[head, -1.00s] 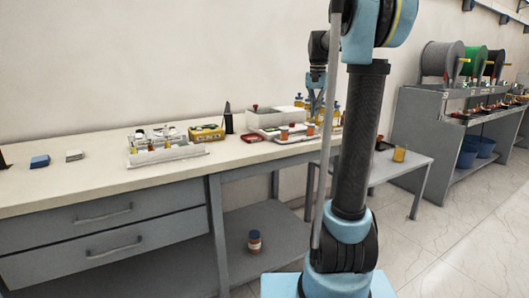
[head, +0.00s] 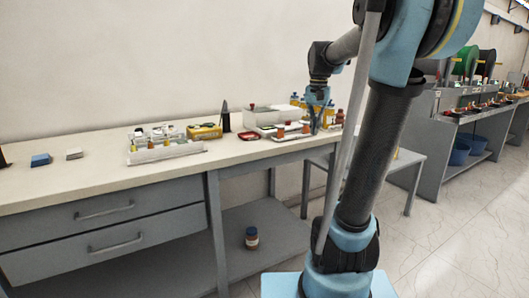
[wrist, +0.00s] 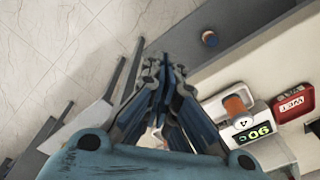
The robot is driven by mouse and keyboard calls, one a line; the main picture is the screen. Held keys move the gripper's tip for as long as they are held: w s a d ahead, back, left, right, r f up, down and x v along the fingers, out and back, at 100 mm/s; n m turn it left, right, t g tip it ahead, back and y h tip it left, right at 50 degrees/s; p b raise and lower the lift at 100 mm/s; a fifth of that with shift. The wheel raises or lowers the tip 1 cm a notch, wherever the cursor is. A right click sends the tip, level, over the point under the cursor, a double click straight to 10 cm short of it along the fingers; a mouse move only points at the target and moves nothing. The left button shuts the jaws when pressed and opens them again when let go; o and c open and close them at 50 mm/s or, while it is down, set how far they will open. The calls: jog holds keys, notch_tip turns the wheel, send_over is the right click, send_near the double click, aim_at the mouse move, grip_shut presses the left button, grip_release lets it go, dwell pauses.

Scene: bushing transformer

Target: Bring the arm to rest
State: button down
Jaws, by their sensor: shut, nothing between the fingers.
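My gripper (head: 315,128) hangs pointing down by the right end of the long bench (head: 100,190), close to a scale with an orange-brown jar. In the wrist view my gripper (wrist: 164,65) has its fingers drawn together, with nothing held. The jar (wrist: 236,107) stands on the scale (wrist: 256,132), which has a lit green display, to the right of the fingers. My arm rises from its light blue base and leans to the right, with its forearm reaching back left over the bench end.
A red tray marked WET (wrist: 292,104) lies beside the scale. A white rack (head: 165,152), a yellow box (head: 204,132) and a grey bin (head: 262,117) stand along the bench. A brown jar (head: 251,238) stands on the lower shelf. A small side table (head: 408,165) adjoins the right end.

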jog(key=s+f+n+t, duration=0.1)
jog(key=s+f+n, duration=0.3)
jog(key=s+f, duration=1.9)
jog(key=shift+s+t, duration=0.3)
jog(key=shift+s, duration=0.35)
